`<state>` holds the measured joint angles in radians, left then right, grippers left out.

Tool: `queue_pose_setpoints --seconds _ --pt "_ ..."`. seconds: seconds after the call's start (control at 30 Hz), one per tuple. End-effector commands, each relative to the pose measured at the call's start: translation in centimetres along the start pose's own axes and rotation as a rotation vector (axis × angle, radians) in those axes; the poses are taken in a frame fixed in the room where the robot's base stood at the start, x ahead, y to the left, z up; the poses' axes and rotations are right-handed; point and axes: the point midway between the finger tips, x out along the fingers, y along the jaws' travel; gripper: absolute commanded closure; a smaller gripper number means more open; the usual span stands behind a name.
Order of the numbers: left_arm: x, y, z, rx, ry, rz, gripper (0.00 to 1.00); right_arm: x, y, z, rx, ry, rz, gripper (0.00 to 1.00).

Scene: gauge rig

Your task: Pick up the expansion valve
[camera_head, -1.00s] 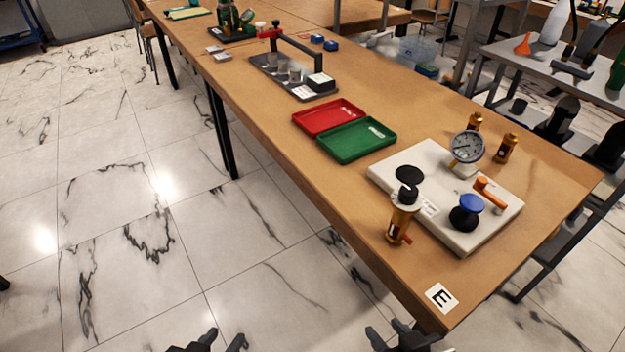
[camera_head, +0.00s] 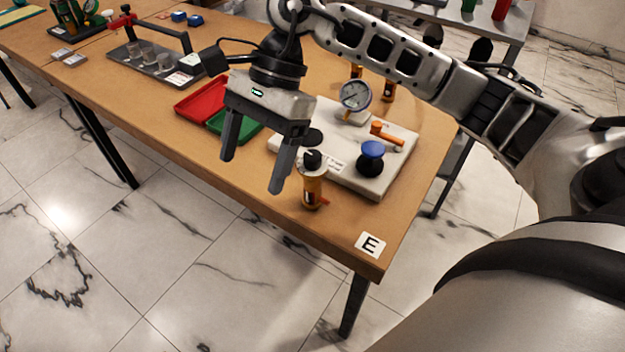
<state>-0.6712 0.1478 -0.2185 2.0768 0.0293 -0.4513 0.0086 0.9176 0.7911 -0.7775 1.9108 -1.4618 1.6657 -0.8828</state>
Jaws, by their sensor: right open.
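An upright brass valve with a black knob and a small red side stub (camera_head: 313,188) stands on the table near the front edge, at the near left of a white gauge block; it looks like the expansion valve. Two more brass pieces stand behind the block, one at its back right (camera_head: 389,91) and one partly hidden by my arm (camera_head: 356,72). My right gripper (camera_head: 252,172) is open and empty, fingers pointing down. My left gripper is out of view.
The white block (camera_head: 347,186) carries a dial gauge (camera_head: 355,96), an orange lever (camera_head: 386,135), a blue-topped black knob (camera_head: 370,158) and a black disc. A red tray (camera_head: 190,113) and a partly hidden green tray lie behind my gripper. The corner by the E label (camera_head: 370,245) is clear.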

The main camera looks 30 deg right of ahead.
Motion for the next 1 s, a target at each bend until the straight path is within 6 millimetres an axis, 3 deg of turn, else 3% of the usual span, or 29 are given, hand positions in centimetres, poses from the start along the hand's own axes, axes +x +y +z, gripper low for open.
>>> queue_pose_setpoints --seconds 0.03,0.13,0.2,0.3,0.7,1.0 --pt "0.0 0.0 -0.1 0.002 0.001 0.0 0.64 -2.7 -0.3 -2.4 -0.027 0.159 -0.02 0.22" --pt "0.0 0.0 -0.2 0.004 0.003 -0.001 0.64 -6.7 -0.2 -5.9 -0.041 0.379 -0.022 0.22" --pt "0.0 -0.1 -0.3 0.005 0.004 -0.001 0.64 -8.7 0.1 -7.2 -0.036 0.472 -0.018 0.22" --pt "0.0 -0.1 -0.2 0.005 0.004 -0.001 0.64 -9.5 0.3 -8.3 -0.031 0.533 -0.01 0.22" --pt "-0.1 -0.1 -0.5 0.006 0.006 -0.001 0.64 -3.0 0.3 -12.4 -0.029 0.539 -0.005 0.22" --pt "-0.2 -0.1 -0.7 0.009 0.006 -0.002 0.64 -0.6 0.2 -13.8 -0.03 0.538 -0.01 0.22"
